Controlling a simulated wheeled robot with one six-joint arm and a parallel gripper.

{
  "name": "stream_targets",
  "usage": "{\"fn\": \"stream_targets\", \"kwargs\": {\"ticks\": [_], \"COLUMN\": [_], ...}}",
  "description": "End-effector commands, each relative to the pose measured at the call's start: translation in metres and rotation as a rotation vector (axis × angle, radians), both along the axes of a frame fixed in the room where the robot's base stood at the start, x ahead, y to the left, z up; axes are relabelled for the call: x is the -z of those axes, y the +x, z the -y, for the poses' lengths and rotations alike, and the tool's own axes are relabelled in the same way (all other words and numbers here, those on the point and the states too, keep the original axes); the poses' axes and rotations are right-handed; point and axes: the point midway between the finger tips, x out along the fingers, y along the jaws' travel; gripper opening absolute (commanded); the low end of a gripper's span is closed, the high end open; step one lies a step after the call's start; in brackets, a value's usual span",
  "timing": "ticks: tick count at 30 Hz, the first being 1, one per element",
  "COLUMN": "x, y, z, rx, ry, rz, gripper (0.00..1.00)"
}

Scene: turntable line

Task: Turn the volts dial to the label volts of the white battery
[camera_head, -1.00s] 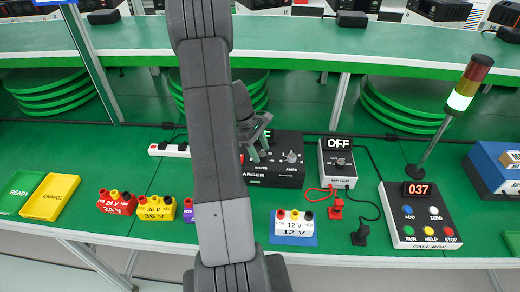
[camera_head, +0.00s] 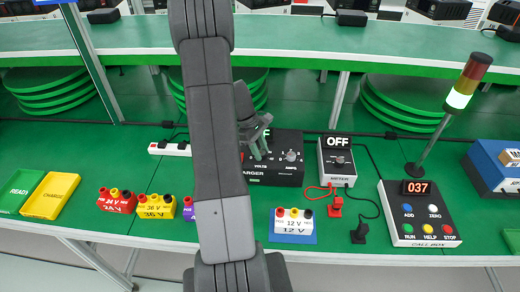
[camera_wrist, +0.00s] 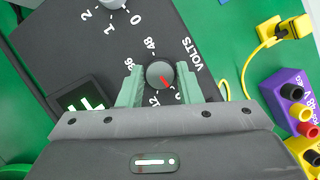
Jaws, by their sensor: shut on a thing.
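The white battery (camera_head: 293,227), labelled 12 V, stands on a blue mat (camera_head: 312,239) at the front of the bench. Behind it is the black charger (camera_head: 278,180). In the wrist view my gripper (camera_wrist: 160,77) has its green fingers on either side of the round grey volts dial (camera_wrist: 158,70), shut on it. The dial has a red pointer mark on its lower part in the picture. Labels 48, 36 and 12 show around it; the left finger covers part of the scale.
The amps dial (camera_head: 291,156) is at the charger's right. The meter (camera_head: 338,164) reads OFF, with red and black plugs in front. The call box (camera_head: 420,215) shows 037. Red (camera_head: 117,201), yellow (camera_head: 156,206) and purple (camera_wrist: 288,88) batteries stand to the left of my arm.

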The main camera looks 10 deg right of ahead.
Motion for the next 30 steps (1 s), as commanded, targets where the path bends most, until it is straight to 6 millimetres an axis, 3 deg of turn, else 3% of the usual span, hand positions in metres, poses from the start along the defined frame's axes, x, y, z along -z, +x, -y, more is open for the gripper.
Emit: {"fn": "stream_targets", "kwargs": {"ticks": [21,30], "x": [-0.0001,-0.0004], "y": [0.0027,0.0029], "z": [0.0036,0.0046], "rx": [0.574,0.743], "ry": [-0.001,0.000], "rz": [0.002,0.003], "gripper": [0.09,0.09]}}
